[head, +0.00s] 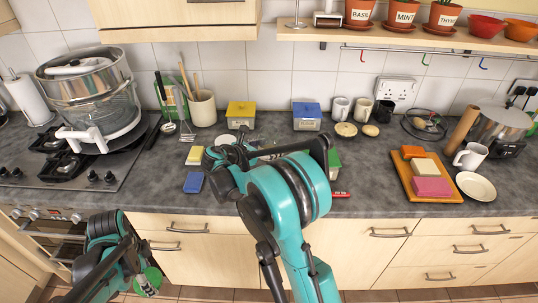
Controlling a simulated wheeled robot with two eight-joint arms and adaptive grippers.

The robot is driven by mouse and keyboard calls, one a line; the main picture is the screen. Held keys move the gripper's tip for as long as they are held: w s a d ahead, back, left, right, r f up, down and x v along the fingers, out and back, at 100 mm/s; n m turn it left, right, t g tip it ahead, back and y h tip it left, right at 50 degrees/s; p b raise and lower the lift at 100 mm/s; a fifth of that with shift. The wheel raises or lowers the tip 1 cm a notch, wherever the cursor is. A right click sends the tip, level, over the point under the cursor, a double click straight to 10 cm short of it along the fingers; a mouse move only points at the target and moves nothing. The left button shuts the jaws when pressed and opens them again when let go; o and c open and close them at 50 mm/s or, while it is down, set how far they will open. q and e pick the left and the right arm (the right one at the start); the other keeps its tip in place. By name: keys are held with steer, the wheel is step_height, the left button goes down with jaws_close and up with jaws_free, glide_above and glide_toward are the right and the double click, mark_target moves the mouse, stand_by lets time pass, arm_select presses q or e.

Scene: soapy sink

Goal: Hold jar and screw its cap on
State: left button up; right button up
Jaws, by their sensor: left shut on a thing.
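My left gripper (139,281) is low at the lower left, in front of the cabinets and below the counter edge. It is shut on a bright green round thing (149,279). This looks like a lid, but whether a jar is under it I cannot tell. My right arm reaches over the middle of the counter and bends back left. Dark parts of my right gripper (222,160) show above the counter, largely hidden by the arm, so its fingers cannot be made out. I cannot clearly identify a jar on the counter.
Yellow (241,115) and blue (307,116) boxes stand at the back; a green one (334,164) is partly hidden by my arm. An orange board (426,175) with blocks is right. The hob (70,170) is left.

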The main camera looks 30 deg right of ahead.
arm_select(q)
steer(key=shift+r, duration=0.45)
arm_select(e)
steer(key=shift+r, duration=1.3)
steer(key=o, duration=0.7)
steer(key=c, duration=1)
